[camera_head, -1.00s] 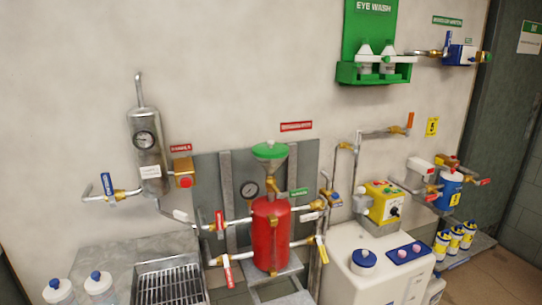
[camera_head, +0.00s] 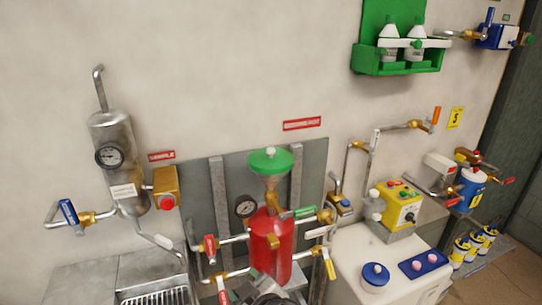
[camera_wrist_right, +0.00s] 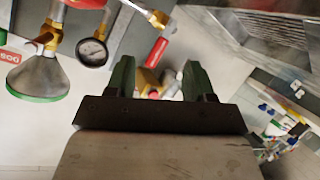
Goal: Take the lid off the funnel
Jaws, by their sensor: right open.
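The green lid (camera_head: 270,160) with a pale knob sits on top of the metal funnel (camera_head: 270,183), above the red tank (camera_head: 270,245). In the right wrist view, which looks turned over, the grey funnel cone (camera_wrist_right: 38,76) and the green rim of the lid (camera_wrist_right: 40,98) show at the left. My right gripper (camera_wrist_right: 157,70) is open, with nothing between its dark green fingers, and stands apart from the lid. A grey mechanical part, seemingly of my own arm, shows at the bottom of the head view before the tank. My left gripper is not in view.
Pipes with a yellow-handled valve (camera_head: 329,263) and a red-handled valve (camera_head: 210,248) surround the tank. A pressure gauge (camera_head: 245,206) is left of the funnel. A white cabinet (camera_head: 350,250) stands at right, a sink grate (camera_head: 155,298) at lower left.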

